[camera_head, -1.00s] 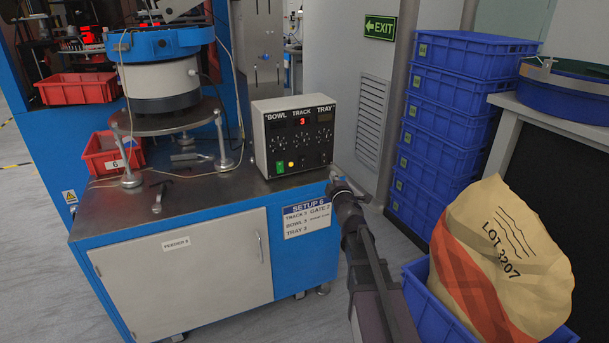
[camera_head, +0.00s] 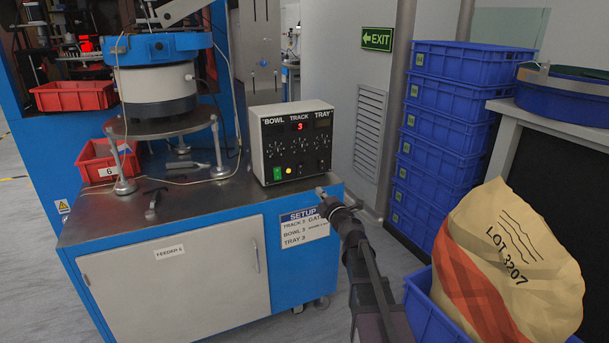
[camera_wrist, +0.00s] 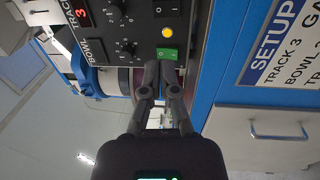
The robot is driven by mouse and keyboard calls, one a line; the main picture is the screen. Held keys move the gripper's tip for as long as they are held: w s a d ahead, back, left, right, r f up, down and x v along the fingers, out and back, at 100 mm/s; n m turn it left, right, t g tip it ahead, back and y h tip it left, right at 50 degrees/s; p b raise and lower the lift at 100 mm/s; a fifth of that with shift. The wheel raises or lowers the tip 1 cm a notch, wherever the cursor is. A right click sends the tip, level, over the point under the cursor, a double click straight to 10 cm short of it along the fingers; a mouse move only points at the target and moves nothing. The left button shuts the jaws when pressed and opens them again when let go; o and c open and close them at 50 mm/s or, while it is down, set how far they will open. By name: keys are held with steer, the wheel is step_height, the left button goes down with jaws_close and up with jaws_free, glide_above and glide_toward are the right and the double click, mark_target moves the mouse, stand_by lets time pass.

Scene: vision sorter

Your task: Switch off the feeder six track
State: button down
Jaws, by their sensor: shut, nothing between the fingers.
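The grey control box (camera_head: 255,146) with a black front panel stands on the feeder bench. Its labels read BOWL, TRACK and TRAY, with a red 3 under TRACK. Dials and small switches sit below. My gripper (camera_head: 320,190) is shut and empty, low in front of the box's right side. In the wrist view, the shut fingertips (camera_wrist: 164,68) appear just below the green switch (camera_wrist: 167,54), near the yellow lamp (camera_wrist: 167,32). Contact cannot be told.
A SETUP sign (camera_head: 304,226) is on the bench front. A tan LOT 3207 sack (camera_head: 510,270) and stacked blue crates (camera_head: 435,150) stand at the right.

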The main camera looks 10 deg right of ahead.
mark_target(299, 166)
steer(key=shift+w, duration=0.15)
steer(key=p+x, duration=0.1)
steer(key=x, duration=1.2)
steer(key=shift+w+a+p, duration=0.1)
steer(key=shift+w+p, duration=0.25)
steer(key=shift+w+r, duration=0.1)
steer(key=shift+w+a+r, duration=0.1)
steer(key=shift+w+r, duration=0.05)
steer(key=shift+w, duration=0.1)
steer(key=shift+s, duration=0.1)
steer(key=shift+s, duration=0.55)
steer(key=s+d+p, duration=0.1)
steer(key=s+d, duration=0.1)
steer(key=s, duration=0.4)
steer(key=s+d+r+p, duration=0.1)
steer(key=s, duration=0.5)
steer(key=shift+s+d+r, duration=0.3)
steer(key=shift+d, duration=0.05)
